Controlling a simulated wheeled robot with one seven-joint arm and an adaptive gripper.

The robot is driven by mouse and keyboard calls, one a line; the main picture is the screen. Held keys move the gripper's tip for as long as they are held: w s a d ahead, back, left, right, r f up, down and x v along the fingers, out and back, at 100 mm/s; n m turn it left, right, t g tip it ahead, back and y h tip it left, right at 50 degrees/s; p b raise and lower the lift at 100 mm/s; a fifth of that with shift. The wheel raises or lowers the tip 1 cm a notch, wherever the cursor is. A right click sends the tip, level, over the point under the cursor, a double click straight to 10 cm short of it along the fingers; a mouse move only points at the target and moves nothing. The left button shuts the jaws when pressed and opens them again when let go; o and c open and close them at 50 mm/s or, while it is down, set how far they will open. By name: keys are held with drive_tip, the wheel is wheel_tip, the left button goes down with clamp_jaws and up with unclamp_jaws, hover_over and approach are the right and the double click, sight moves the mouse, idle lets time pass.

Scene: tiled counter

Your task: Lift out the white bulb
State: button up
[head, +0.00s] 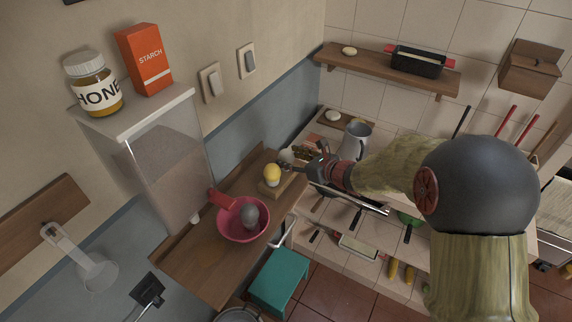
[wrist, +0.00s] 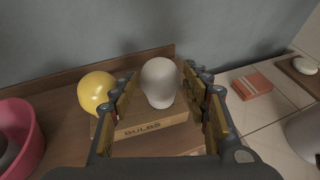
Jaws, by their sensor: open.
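The white bulb (wrist: 160,80) stands upright in a wooden holder marked BULBS (wrist: 150,127), dome up, in the wrist view. In the head view the white bulb (head: 286,156) shows at the back of the holder, partly hidden by my gripper (head: 304,160). A yellow bulb (wrist: 97,92) stands to its left in the same holder; it also shows in the head view (head: 272,174). My gripper (wrist: 163,98) is open, with one finger on each side of the white bulb. I see no clear contact. The bulb's lower end is hidden in the holder.
A pink bowl (wrist: 36,135) with a grey bulb-like thing (head: 250,215) in it stands left of the holder on the wooden shelf (head: 214,262). A grey wall (wrist: 130,25) rises behind. A metal jug (head: 355,140) and an orange packet (wrist: 251,86) are to the right.

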drive_tip(key=shift+w+a+f, duration=0.2)
drive_tip(key=shift+w+a, duration=0.2)
drive_tip(key=shift+w, duration=0.05)
drive_tip(key=shift+c, duration=0.3)
drive_tip(key=c, duration=0.8)
